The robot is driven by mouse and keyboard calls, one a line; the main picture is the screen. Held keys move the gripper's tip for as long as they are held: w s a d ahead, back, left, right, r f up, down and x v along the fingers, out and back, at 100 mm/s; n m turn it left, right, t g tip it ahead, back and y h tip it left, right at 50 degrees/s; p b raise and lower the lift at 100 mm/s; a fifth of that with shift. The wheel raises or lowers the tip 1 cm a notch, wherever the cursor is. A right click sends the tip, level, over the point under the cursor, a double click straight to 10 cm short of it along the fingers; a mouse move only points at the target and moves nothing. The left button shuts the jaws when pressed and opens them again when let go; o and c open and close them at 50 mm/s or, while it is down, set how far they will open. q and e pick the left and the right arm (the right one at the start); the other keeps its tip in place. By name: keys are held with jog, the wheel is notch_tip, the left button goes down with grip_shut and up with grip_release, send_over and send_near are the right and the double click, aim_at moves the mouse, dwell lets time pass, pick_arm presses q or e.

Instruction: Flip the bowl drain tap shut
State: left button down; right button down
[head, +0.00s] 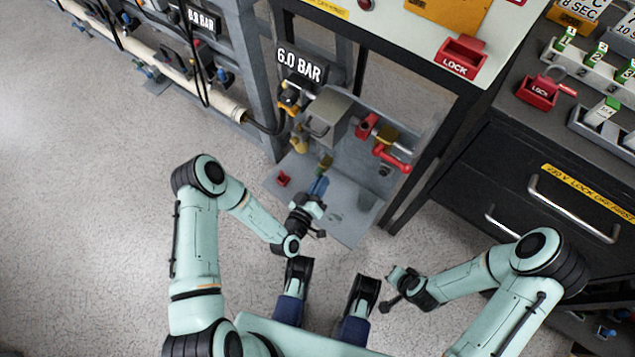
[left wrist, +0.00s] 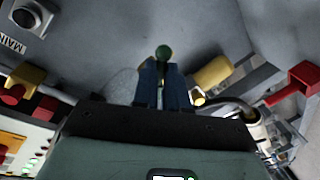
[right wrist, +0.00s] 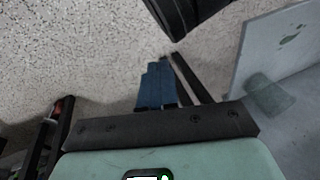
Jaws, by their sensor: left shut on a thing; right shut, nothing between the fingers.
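My left gripper (head: 321,180) reaches in over the grey panel tray (head: 350,207) from the front. In the left wrist view its blue fingers (left wrist: 162,72) are closed around a small green rounded piece (left wrist: 163,52), which looks like the handle of the bowl drain tap. The green piece shows between and just beyond the fingertips; the rest of it is hidden by the fingers. In the head view a small brass fitting (head: 326,162) stands right at the fingertips. My right gripper (right wrist: 158,70) is shut and empty, away from the panel, over the floor.
A grey box (head: 328,115), a red handle (head: 392,159) and a small red piece (head: 283,179) are close around the left gripper. A 6.0 BAR sign (head: 300,65) hangs above. A black drawer cabinet (head: 545,185) stands at right. The floor at left is clear.

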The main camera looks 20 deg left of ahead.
pick_arm(q)
jog(key=shift+d+r+n+g+h+p, duration=0.2)
jog(key=shift+r+n+h+p, duration=0.2)
jog(key=shift+n, duration=1.05)
jog(key=shift+d+r+n+g+h+p, duration=0.1)
jog(key=shift+r+n+g+h+p, duration=0.25)
jog(key=shift+n, duration=1.05)
jog(key=shift+d+r+n+g+h+p, duration=0.2)
jog(key=shift+r+n, duration=0.35)
jog(key=shift+n, duration=0.9)
pick_arm(e)
jog(key=shift+s+a+r, duration=0.3)
jog(key=shift+a+r, duration=0.05)
jog(key=shift+r, duration=0.3)
jog(key=shift+s+a+r, duration=0.25)
jog(key=shift+a+r, duration=0.05)
jog(key=shift+r, duration=0.35)
pick_arm(q)
jog(key=shift+a, duration=0.1)
jog(key=c, duration=1.2)
grip_release()
jog(key=shift+o, duration=0.2)
jog(key=shift+s, duration=0.15)
